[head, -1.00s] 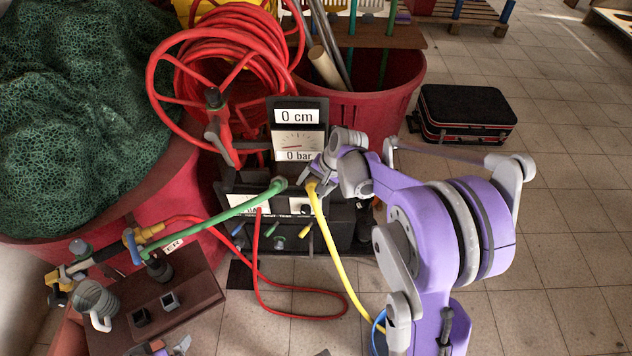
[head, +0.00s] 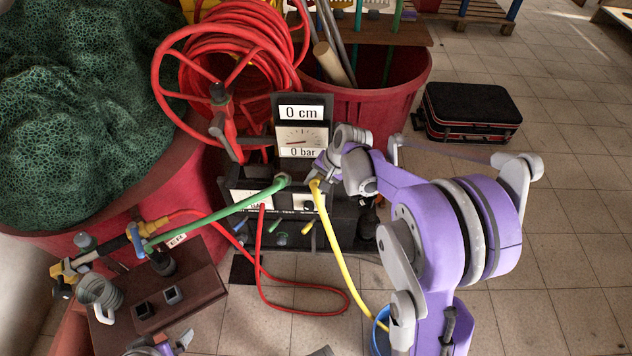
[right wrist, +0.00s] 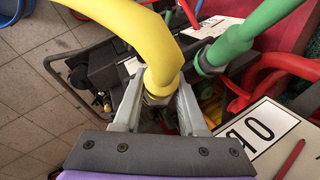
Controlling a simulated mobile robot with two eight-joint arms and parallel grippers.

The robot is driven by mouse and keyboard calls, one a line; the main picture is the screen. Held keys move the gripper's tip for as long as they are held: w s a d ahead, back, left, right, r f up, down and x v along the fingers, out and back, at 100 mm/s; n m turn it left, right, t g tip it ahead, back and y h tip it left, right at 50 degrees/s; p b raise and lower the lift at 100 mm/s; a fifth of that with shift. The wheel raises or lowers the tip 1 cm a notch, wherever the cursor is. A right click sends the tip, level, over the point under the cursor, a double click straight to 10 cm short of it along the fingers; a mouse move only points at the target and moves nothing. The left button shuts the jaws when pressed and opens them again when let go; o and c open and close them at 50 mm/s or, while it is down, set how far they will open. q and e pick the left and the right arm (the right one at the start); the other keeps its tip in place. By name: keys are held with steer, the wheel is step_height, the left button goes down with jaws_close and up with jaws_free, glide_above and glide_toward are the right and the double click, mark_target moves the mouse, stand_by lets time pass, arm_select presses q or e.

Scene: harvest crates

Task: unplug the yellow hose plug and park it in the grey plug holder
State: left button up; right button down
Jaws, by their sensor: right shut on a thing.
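The yellow hose plug (head: 315,186) is at the top of the black gauge box, with the yellow hose (head: 335,250) hanging from it to the floor. My right gripper (head: 318,178) is shut on it; in the right wrist view the fingers (right wrist: 158,98) stand on both sides of the yellow plug (right wrist: 163,72). I cannot tell whether the plug is seated or free. Two small square holders are on the brown block at lower left, a greyer one (head: 173,294) and a darker one (head: 143,311). My left gripper (head: 172,344) is partly visible at the bottom edge, its jaws unclear.
The green hose (head: 215,213) and red hose (head: 262,250) run from the gauge box (head: 300,140) beside the yellow one. A ribbed grey cup (head: 98,292) and a valve assembly (head: 95,255) are by the brown block (head: 205,290). A black case (head: 470,112) stands right on open floor.

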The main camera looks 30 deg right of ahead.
mark_target(314, 187)
arm_select(q)
steer(key=shift+w+r+p, duration=0.15)
steer(key=shift+r+p, duration=0.4)
steer(key=shift+r, duration=0.05)
steer(key=shift+w+r+p, duration=0.15)
steer(key=shift+r+p, duration=0.35)
steer(key=shift+r, duration=0.1)
arm_select(e)
steer(key=shift+s+a+r, duration=0.5)
steer(key=shift+s+r, duration=0.3)
steer(key=shift+r, duration=0.1)
steer(key=shift+s+a+r, duration=0.5)
steer(key=shift+s+r, duration=0.3)
steer(key=shift+r, duration=0.05)
